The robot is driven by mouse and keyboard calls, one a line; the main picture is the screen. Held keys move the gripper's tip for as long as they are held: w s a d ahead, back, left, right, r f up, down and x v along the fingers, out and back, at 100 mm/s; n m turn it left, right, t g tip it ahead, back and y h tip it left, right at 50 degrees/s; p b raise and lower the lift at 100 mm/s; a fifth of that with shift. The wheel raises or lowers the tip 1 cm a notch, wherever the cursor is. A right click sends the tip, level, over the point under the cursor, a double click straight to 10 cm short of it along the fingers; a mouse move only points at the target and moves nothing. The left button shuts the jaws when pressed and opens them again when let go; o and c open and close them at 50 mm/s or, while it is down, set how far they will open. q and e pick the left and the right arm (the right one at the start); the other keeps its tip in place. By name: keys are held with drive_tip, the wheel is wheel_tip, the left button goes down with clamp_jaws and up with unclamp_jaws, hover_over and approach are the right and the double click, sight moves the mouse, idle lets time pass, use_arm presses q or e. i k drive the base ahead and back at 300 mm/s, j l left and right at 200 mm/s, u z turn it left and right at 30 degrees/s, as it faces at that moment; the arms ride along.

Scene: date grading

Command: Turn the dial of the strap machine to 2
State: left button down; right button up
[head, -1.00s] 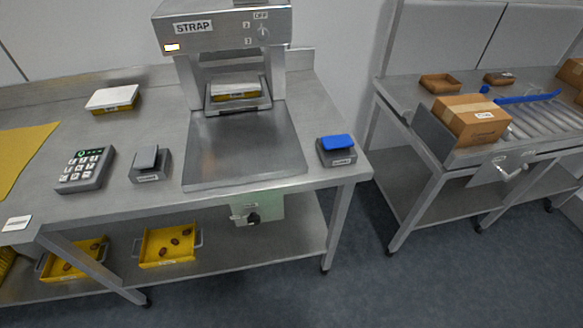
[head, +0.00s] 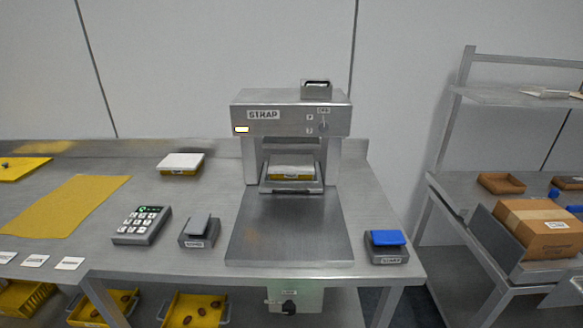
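The strap machine (head: 290,112) stands at the back of the steel table in the head view, with a "STRAP" label on its front. Its dial (head: 323,124) is at the right of the front panel, with "OFF" above it and small marks to its left. The dial's exact setting is too small to tell. A yellow and white box (head: 292,172) sits in the cradle under the machine's head. Neither of my grippers is in view.
A keypad (head: 142,225), a grey pedal-like device (head: 199,231) and a blue-topped device (head: 386,246) stand on the table. A second dial (head: 289,307) is on a green panel below. A cardboard box (head: 540,228) lies right.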

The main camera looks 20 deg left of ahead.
sight(323, 126)
drive_tip(key=i+l+u, duration=0.4)
drive_tip(key=l, duration=0.2)
drive_tip(key=i+l+u, duration=0.1)
drive_tip(key=l+u, duration=0.3)
drive_tip(key=l, duration=0.2)
drive_tip(key=i+l+u, duration=0.1)
drive_tip(key=l+u, duration=0.35)
drive_tip(key=l, duration=0.25)
drive_tip(key=l+u, duration=0.4)
drive_tip(key=l, duration=0.3)
